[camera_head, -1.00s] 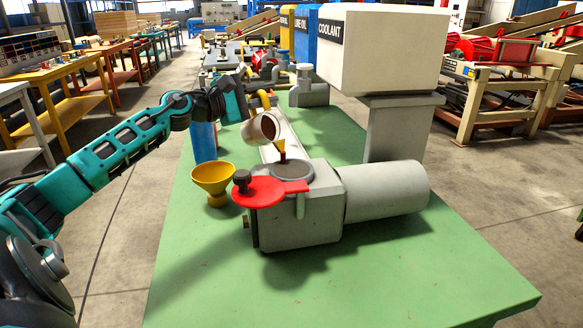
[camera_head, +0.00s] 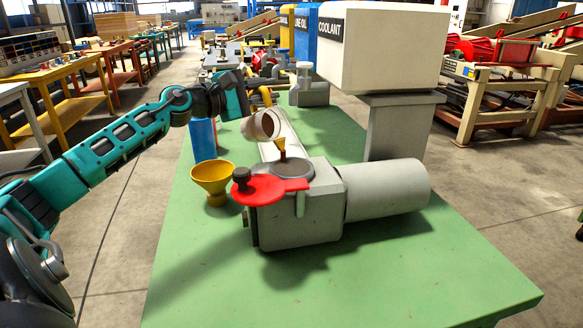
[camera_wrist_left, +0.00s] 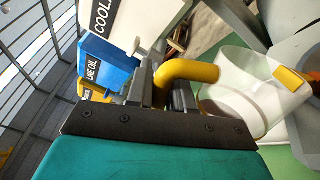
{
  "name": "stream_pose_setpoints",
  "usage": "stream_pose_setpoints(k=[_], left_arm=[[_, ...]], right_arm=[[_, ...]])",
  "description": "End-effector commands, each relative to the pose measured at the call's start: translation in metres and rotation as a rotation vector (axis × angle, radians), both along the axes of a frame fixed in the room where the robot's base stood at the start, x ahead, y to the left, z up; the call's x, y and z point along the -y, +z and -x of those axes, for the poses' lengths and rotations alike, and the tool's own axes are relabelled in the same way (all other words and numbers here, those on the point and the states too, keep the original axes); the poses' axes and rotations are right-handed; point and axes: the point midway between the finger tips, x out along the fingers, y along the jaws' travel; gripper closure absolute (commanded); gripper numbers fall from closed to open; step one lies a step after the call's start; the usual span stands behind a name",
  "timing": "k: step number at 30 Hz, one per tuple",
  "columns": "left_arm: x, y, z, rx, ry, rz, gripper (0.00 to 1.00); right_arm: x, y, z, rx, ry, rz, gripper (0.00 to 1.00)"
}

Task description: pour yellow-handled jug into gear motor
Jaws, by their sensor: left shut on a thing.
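My left gripper (camera_head: 256,88) is shut on the yellow handle of the jug. The pale jug (camera_head: 262,125) is tipped over the gear motor, with brown liquid inside its mouth. A yellow lip shows at its rim, and a thin brown stream (camera_head: 282,155) shows below it, over the round opening on top of the grey gear motor (camera_head: 300,215). The red cover (camera_head: 262,191) is swung aside from this opening. In the left wrist view the yellow handle (camera_wrist_left: 190,72) and the jug (camera_wrist_left: 245,92) lie beyond the gripper; the fingertips are mostly hidden. My right gripper is not in view.
A yellow funnel (camera_head: 213,178) stands left of the gear motor on the green bench (camera_head: 380,270). A blue cylinder (camera_head: 204,139) stands behind it. The white COOLANT tank (camera_head: 385,50) on a grey pedestal is at the back right. The bench front is clear.

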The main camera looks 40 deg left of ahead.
Motion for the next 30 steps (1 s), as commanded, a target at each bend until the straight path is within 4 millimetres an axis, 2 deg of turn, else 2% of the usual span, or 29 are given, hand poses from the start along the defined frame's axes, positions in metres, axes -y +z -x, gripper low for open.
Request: stream_pose_setpoints(k=[30], left_arm=[[0.0072,0.0077,0.0022,0.023,0.001,-0.071,1.0]], right_arm=[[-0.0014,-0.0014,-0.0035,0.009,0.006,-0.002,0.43]])
